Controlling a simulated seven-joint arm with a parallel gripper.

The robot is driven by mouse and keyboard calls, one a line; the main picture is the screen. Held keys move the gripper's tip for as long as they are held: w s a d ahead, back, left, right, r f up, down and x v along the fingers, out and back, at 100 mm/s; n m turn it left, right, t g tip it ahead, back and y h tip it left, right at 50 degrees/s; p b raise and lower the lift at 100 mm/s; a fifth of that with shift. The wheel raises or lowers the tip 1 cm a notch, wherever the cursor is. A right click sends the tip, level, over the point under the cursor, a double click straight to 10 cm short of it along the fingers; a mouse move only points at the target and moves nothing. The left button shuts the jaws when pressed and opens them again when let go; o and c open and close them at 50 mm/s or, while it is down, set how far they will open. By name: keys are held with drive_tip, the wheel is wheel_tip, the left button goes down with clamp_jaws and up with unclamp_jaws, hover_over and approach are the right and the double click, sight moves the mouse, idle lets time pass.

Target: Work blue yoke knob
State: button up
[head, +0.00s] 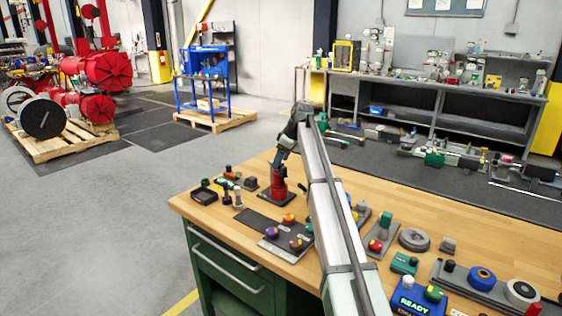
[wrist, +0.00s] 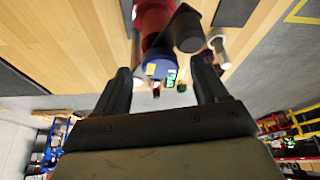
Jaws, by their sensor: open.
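The red actuator body (head: 279,187) stands upright on a dark base near the back of the wooden workbench. My gripper (head: 281,160) is just above its top, pointing down. In the wrist view my gripper (wrist: 163,82) is open, with one dark finger on each side. The blue knob (wrist: 156,69) shows in the gap between the fingers, joined to the red body (wrist: 153,20). It carries a yellow mark and green lit markings. I cannot tell whether a finger touches it. In the head view the knob is hidden or too small to make out.
A grey ring (head: 414,240) and a blue READY box (head: 416,297) are to the right.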

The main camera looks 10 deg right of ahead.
drive_tip(key=shift+w+a+f, duration=0.15)
drive_tip(key=shift+f, duration=0.4)
drive_tip(key=shift+c, duration=0.2)
drive_tip(key=c, duration=1)
drive_tip(key=shift+m, duration=0.4)
drive_tip(key=m, duration=0.1)
drive_tip(key=m+h, duration=0.1)
drive_tip(key=shift+s+a+m+t, duration=0.15)
drive_tip(key=shift+s+m+t, duration=0.05)
drive_tip(key=shift+m+t, duration=0.2)
drive_tip(key=m+h, duration=0.1)
drive_tip(key=m, duration=0.2)
drive_tip(key=shift+a+m+t, duration=0.1)
drive_tip(key=shift+m+t, duration=0.2)
drive_tip(key=shift+t, duration=0.1)
drive_tip(key=m+h, duration=0.1)
drive_tip(key=m, duration=0.3)
drive_tip(key=m+h, duration=0.1)
drive_tip(key=m, duration=0.1)
drive_tip(key=shift+a+h, duration=0.25)
drive_tip(key=shift+h, duration=0.05)
drive_tip(key=shift+m, duration=0.4)
